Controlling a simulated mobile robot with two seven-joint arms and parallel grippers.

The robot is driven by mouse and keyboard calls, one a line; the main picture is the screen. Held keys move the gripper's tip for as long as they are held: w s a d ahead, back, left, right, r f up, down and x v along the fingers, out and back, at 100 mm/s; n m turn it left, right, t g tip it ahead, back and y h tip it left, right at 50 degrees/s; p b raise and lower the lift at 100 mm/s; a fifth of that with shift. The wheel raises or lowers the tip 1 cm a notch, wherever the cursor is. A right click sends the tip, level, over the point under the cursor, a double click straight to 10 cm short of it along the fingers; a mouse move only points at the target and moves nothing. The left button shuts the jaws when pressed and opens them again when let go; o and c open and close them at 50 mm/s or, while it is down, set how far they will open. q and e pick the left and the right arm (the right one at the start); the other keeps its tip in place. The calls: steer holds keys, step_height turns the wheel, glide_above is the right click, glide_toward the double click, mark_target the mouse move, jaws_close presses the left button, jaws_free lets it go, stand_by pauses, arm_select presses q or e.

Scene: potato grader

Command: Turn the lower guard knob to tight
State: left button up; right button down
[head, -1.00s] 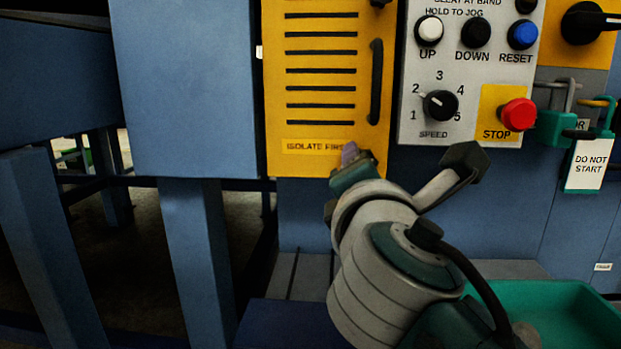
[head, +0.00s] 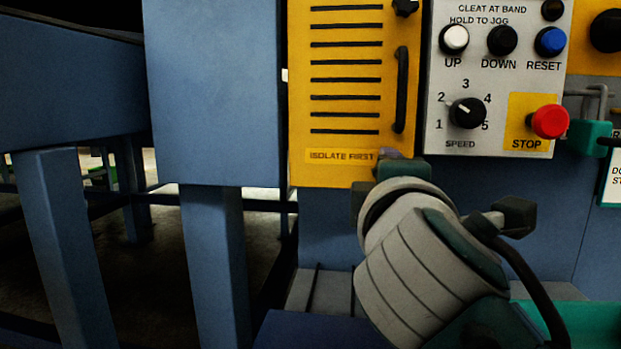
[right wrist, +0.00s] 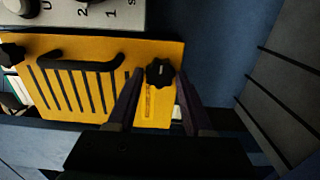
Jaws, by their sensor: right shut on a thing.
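The yellow guard (head: 345,150) is upright, with black slots, a black handle and an "ISOLATE FIRST" label. The lower guard knob (right wrist: 160,72), black and lobed, sits at one corner of the guard in the right wrist view. My right gripper (right wrist: 160,78) is shut on this knob, with one dark finger on each side. In the head view the right gripper (head: 390,160) is at the guard's lower right corner and the knob is hidden behind it. The knob's tightness cannot be read.
An upper knob (head: 405,7) sits at the guard's upper right. A grey control panel (head: 440,130) with buttons, a speed dial (head: 467,113) and a red stop button (head: 550,121) is close to its right. A green tray (head: 585,322) lies at lower right.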

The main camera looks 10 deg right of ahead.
stand_by(0.4)
steer(key=shift+c, duration=1.5)
jaws_free()
steer(key=p+v, duration=0.1)
steer(key=v, duration=0.9)
